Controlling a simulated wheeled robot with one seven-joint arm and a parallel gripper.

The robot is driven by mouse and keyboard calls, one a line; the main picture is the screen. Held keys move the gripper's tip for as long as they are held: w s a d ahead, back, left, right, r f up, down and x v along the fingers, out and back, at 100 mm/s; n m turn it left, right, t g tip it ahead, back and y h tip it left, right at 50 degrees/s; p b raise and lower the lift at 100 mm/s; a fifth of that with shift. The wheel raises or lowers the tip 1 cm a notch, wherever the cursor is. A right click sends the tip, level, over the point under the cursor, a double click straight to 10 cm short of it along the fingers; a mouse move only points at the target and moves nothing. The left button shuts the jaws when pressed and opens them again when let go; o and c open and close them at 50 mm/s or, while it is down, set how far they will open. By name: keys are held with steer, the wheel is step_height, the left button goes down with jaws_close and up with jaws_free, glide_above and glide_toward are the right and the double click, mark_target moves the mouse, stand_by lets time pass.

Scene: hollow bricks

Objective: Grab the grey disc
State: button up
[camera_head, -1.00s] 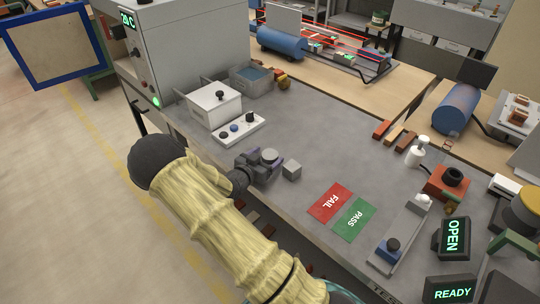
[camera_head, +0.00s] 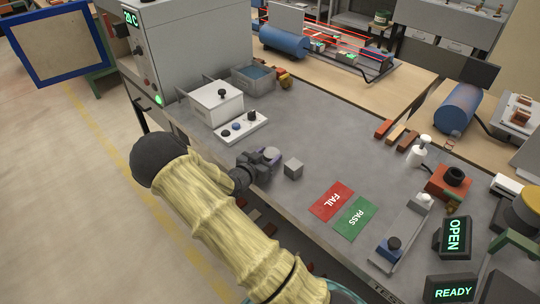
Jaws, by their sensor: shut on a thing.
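The grey disc (camera_head: 271,153) shows as a small light-grey round thing between the fingers of my gripper (camera_head: 268,160). My gripper is shut on it, low over the grey table (camera_head: 310,150) near its left edge. Part of the disc is hidden by the dark fingers, and I cannot tell whether it touches the table. A grey cube (camera_head: 293,167) sits on the table just right of the gripper, apart from it.
A white box with a black knob (camera_head: 217,103) and a white panel with several knobs (camera_head: 240,128) stand behind the gripper. A red FAIL mat (camera_head: 331,202) and a green PASS mat (camera_head: 355,218) lie to the right. The table's middle is clear.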

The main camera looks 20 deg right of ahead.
mark_target(268, 156)
step_height(268, 156, up, 10)
stand_by(0.6)
steer(key=shift+d, duration=0.1)
